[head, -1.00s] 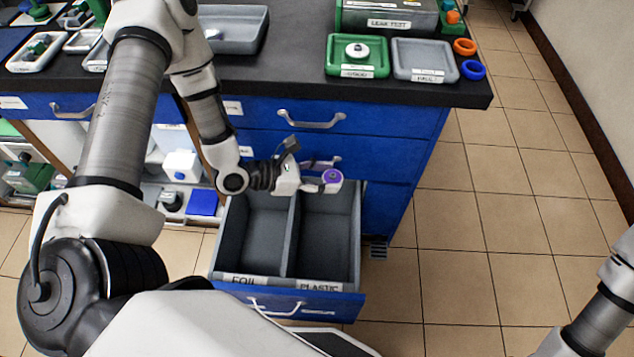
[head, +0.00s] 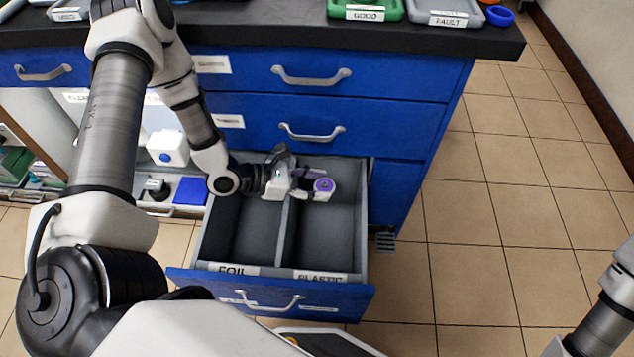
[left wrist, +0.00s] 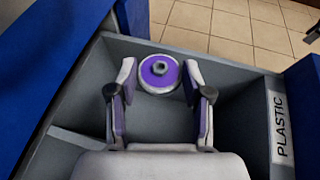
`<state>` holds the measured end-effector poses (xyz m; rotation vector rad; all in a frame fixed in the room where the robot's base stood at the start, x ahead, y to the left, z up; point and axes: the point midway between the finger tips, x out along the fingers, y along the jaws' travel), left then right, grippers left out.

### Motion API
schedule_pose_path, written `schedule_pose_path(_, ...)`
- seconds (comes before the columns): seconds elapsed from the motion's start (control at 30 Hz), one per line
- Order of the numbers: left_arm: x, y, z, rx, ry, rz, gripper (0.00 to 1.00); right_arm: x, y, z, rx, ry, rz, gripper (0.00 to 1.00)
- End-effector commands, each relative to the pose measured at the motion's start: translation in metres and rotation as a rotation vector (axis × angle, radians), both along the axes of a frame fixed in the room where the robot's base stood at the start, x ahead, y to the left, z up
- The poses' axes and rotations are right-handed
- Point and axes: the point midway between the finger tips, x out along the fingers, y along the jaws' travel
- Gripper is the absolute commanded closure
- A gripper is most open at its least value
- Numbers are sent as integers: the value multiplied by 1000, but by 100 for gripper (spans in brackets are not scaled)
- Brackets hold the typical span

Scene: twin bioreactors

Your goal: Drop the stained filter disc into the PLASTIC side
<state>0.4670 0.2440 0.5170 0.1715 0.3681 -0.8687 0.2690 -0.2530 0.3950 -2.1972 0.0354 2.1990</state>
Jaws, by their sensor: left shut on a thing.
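The filter disc (head: 325,184), white with a purple top and a small grey hub, is held in the tips of my left gripper (head: 313,187). In the left wrist view the disc (left wrist: 159,72) sits between the two purple-lined fingers. The gripper and disc are above the back part of the PLASTIC compartment (head: 325,240), the right half of the open grey drawer. The PLASTIC label (left wrist: 281,126) shows at the right of the wrist view. I cannot tell the exact height above the floor. My right gripper is out of view.
The FOIL compartment (head: 255,238) lies left of the divider and looks empty. The drawer front (head: 350,306) sticks out from the blue cabinet (head: 400,75). A green tray (head: 365,8) and a grey FAULT tray (head: 445,12) stand on the bench. The floor at right is clear.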

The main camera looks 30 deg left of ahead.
Motion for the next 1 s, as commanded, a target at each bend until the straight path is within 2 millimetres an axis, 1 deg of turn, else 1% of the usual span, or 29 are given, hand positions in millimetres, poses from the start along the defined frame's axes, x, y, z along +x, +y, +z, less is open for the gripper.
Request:
schedule_pose_path(0.1,0,0,1,0,0,0,70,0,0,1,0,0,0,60)
schedule_pose_path(0.13,0,0,1,0,0,0,44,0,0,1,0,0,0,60)
schedule_pose_path(0.2,0,0,1,0,0,0,21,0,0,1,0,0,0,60)
schedule_pose_path(0.57,-1,1,2,0,0,1,21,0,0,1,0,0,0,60)
schedule_pose_path(0.73,-9,14,9,-2,-2,8,21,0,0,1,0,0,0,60)
schedule_pose_path(1.0,-32,42,25,-7,-4,7,21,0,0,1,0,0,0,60)
